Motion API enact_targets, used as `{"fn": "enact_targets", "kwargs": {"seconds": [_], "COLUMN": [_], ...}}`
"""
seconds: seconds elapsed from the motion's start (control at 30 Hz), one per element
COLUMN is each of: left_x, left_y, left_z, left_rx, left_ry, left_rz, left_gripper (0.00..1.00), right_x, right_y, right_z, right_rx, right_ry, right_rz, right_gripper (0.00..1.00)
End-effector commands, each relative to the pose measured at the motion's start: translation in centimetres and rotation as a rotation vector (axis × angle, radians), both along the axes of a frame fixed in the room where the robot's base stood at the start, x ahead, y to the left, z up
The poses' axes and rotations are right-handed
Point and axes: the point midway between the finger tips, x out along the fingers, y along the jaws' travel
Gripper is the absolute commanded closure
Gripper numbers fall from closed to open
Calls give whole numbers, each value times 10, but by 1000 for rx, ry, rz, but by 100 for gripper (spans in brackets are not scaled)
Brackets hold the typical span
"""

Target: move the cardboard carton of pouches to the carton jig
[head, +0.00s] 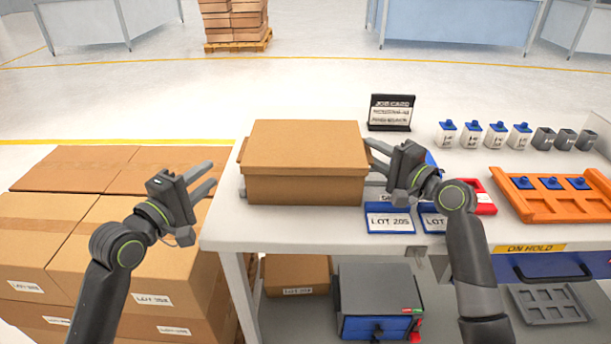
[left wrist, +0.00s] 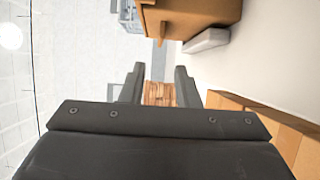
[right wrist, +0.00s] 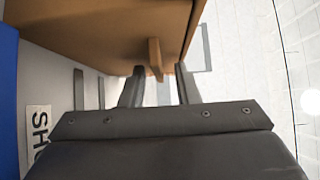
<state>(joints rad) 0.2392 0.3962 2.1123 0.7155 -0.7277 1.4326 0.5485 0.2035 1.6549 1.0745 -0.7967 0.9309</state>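The closed brown cardboard carton (head: 305,165) sits at the left end of the white table; its contents are hidden. A small tab sticks out from its side in the right wrist view (right wrist: 155,58). My left gripper (head: 211,178) is open and empty, left of the carton and apart from it. The carton's edge shows at the top of the left wrist view (left wrist: 200,14). My right gripper (head: 368,156) is open close to the carton's right side, with the tab ahead between its fingers. A pale bar (left wrist: 207,40) lies beside the carton; I cannot tell whether it belongs to the jig.
Stacked cartons (head: 70,225) stand left of the table. Blue LOT 205 trays (head: 390,219) lie right of the carton. A job card stand (head: 390,112), small bottles (head: 497,135) and an orange tray (head: 560,205) are further right. Table behind the carton is clear.

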Motion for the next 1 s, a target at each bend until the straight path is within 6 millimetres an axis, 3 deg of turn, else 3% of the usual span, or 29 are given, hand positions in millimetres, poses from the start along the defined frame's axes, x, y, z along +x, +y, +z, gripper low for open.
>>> {"fn": "enact_targets", "kwargs": {"seconds": [0.27, 0.7, 1.0], "left_x": [-8, -8, -8], "left_y": [4, 3, 3], "left_z": [0, 0, 0], "left_rx": [-1, 0, 0], "left_ry": [0, -1, -1], "left_rz": [-1, -1, -1], "left_gripper": [71, 71, 71], "right_x": [-12, -76, -90], "right_y": [-12, -68, -79], "right_z": [-1, -1, 0], "right_rx": [-1, -3, 0], "right_ry": [0, 1, 0], "right_rz": [-3, -2, 0], "right_gripper": [71, 71, 71]}}
